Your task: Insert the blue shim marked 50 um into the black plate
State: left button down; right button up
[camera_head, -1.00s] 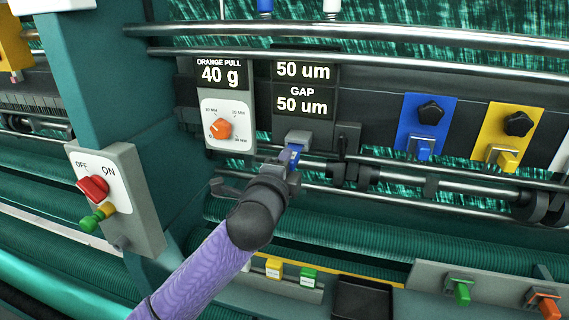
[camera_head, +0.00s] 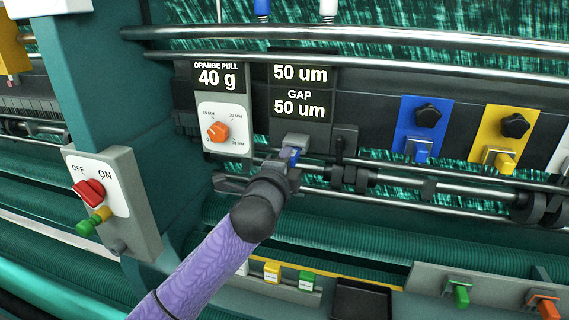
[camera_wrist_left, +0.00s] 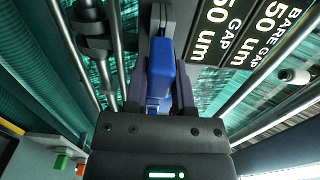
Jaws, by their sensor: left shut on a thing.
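My left gripper (camera_head: 284,170) is shut on a small blue shim (camera_head: 292,155). In the left wrist view the blue shim (camera_wrist_left: 161,68) sits between the two fingers of the gripper (camera_wrist_left: 160,92), its far end up against a grey holder. The black plate (camera_head: 303,132) is the dark panel below the readout. I cannot tell how far the shim's tip goes into the gap there, and its marking is not readable. The readout (camera_head: 301,90) says 50 um above and GAP 50 um below. My right gripper is not in view.
An orange dial (camera_head: 218,131) sits left of the readout under ORANGE PULL 40 g. A red OFF/ON switch (camera_head: 88,192) is on the left post. Blue (camera_head: 425,127) and yellow (camera_head: 503,138) knob plates are at the right. A tray with yellow (camera_head: 272,271) and green (camera_head: 306,279) tabs lies below.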

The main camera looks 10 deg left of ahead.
pick_arm(q)
jog(key=shift+w, duration=0.15)
jog(key=shift+w, duration=0.65)
dwell(0.4)
jog(key=shift+c, duration=1.9)
grip_release()
jog(key=shift+w, duration=0.1)
jog(key=s+b, duration=0.1)
jog(key=s, duration=0.9)
jog(key=shift+a+f, duration=0.1)
